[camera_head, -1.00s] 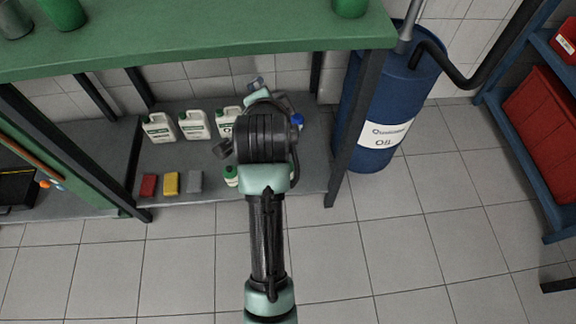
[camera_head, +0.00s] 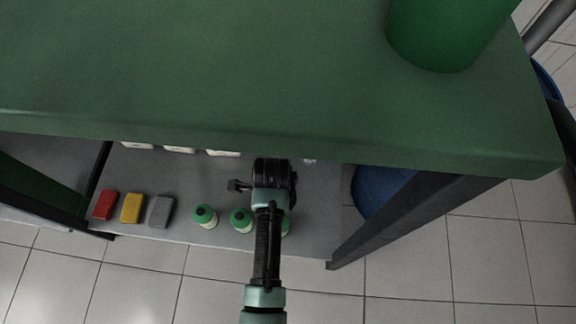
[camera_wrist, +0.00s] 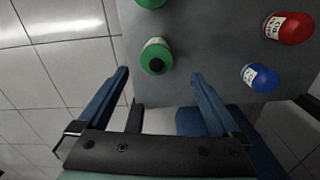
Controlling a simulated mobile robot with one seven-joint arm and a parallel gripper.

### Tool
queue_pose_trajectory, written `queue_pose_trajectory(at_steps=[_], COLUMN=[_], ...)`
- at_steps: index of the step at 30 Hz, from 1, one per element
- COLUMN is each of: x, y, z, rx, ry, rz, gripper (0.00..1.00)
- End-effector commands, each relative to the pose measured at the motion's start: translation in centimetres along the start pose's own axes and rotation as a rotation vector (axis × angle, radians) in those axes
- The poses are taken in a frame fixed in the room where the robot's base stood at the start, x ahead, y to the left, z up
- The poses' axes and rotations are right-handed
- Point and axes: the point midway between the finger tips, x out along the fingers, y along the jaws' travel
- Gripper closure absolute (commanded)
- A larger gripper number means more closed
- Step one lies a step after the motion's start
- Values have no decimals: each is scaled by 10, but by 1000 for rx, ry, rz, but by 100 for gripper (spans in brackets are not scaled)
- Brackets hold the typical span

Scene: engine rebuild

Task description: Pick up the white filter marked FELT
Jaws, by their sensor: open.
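In the wrist view my gripper (camera_wrist: 160,74) is open and empty, its two blue fingers apart. A third (camera_head: 285,223) is partly hidden by my arm. I cannot tell which is marked FELT. The gripper's fingers are hidden in the head view.
The grey shelf (camera_head: 318,215) lies under a green bench top (camera_head: 250,70). Red (camera_head: 105,205), yellow (camera_head: 132,208) and grey (camera_head: 161,211) blocks stand left. Red (camera_wrist: 290,28) and blue (camera_wrist: 258,77) containers stand right in the wrist view. A dark leg (camera_head: 400,222) borders the shelf.

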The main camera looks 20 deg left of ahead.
Motion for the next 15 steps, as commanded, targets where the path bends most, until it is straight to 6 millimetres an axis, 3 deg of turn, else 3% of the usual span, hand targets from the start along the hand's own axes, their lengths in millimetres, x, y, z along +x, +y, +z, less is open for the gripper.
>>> queue_pose_trajectory(at_steps=[15], x=[77], y=[3], z=[0], rx=[6], ry=[2], rz=[8], gripper=[0])
